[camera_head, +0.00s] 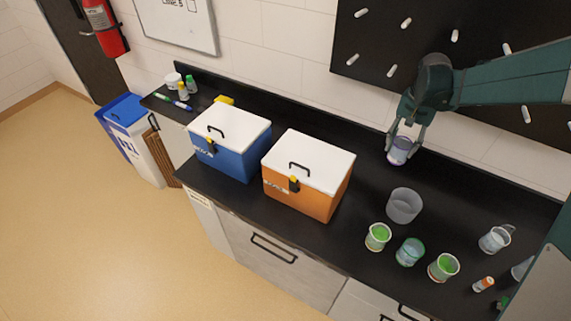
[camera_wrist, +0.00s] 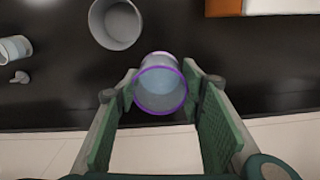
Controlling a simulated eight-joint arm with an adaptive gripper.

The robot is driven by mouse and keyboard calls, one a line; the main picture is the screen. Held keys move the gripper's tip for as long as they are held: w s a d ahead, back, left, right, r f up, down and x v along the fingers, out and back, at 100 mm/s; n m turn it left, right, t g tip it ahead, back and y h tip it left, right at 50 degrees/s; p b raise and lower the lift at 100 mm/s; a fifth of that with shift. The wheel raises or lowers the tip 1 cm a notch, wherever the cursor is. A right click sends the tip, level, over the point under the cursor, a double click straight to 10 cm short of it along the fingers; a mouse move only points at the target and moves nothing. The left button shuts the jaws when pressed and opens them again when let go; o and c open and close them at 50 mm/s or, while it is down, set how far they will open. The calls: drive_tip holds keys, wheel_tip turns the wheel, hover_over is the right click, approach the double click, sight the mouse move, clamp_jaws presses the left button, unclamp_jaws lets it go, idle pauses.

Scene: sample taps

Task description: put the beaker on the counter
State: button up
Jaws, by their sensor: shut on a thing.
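My gripper (camera_head: 401,146) is shut on a small clear beaker (camera_head: 399,151) with a purple rim, near the back wall. In the wrist view, the beaker (camera_wrist: 160,88) sits between the two fingers of my gripper (camera_wrist: 160,95), with its purple rim toward the camera and pale blue inside. The black counter (camera_head: 375,180) is below it. I cannot tell whether the beaker's base touches the counter.
A grey tub (camera_head: 404,206) stands in front of the beaker. Beakers with green contents (camera_head: 378,236) and a clear jug (camera_head: 495,239) stand further right. An orange cooler (camera_head: 308,175) and a blue cooler (camera_head: 230,141) stand to the left. Bare counter lies between the orange cooler and the tub.

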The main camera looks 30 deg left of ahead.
drive_tip(key=a+n, duration=0.5)
drive_tip(key=a, duration=2.6)
drive_tip(key=w+a+f+b, duration=0.1)
drive_tip(key=w+f+b, duration=0.1)
drive_tip(key=w+f, duration=0.2)
drive_tip(key=shift+w+a+f+b, duration=0.15)
drive_tip(key=shift+w+f+b, duration=0.15)
drive_tip(key=shift+f, duration=1.3)
wheel_tip(320, 180, down, 6)
drive_tip(key=shift+f, duration=0.15)
drive_tip(key=shift+p, duration=0.3)
drive_tip(key=shift+f, duration=1.85)
